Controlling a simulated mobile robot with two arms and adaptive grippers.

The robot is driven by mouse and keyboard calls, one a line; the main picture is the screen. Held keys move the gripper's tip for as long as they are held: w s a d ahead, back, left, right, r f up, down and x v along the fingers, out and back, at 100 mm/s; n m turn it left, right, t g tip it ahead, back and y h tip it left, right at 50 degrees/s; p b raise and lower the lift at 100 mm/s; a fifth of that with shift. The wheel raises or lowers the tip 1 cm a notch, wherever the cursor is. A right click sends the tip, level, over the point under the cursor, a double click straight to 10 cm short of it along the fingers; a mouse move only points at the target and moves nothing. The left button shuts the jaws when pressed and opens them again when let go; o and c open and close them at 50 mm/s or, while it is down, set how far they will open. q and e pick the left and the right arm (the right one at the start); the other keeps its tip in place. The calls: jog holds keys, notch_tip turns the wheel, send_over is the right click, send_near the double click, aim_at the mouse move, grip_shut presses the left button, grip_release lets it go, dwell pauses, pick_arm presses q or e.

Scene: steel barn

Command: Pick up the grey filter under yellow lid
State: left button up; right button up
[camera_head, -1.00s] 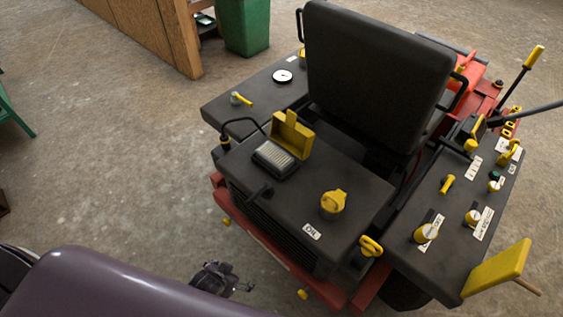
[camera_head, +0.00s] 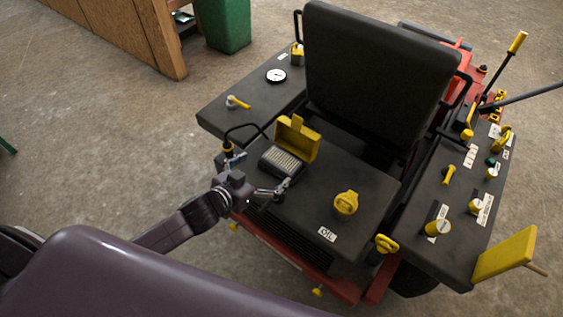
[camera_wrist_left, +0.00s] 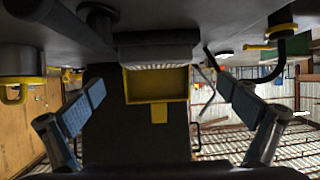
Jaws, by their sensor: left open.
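The grey filter (camera_head: 281,162) sits in a dark housing on top of the mower's front hood. The yellow lid (camera_head: 298,138) stands open behind it. In the left wrist view the filter (camera_wrist_left: 158,52) is at the top centre, with the yellow lid (camera_wrist_left: 156,85) just below it. My left gripper (camera_head: 260,172) is open and empty at the front-left edge of the hood, close to the filter's near side. In the left wrist view its two blue-padded fingers (camera_wrist_left: 166,97) are spread wide, one on each side of the filter and lid. My right gripper is not in view.
A yellow oil cap (camera_head: 346,203) stands on the hood right of the filter. A black cable (camera_head: 244,126) with a yellow-ringed plug curves just left of it. The black seat (camera_head: 380,70) rises behind. Open concrete floor lies to the left.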

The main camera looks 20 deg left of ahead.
aim_at(282, 159)
pick_arm(q)
jog(key=shift+w+a+r+m+h, duration=0.1)
jog(key=shift+w+m+h, duration=0.25)
jog(key=shift+w, duration=0.5)
jog(key=x, duration=0.6)
jog(key=shift+s+d+f, duration=0.35)
jog(key=shift+f, duration=0.05)
jog(key=shift+w+d+f, duration=0.2)
jog(key=shift+w+f, duration=0.1)
jog(key=shift+w, duration=0.15)
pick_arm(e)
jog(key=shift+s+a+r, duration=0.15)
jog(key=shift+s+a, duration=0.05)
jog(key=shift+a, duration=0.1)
pick_arm(q)
jog(key=c, duration=1.1)
jog(key=shift+c, duration=0.4)
jog(key=shift+r, duration=0.15)
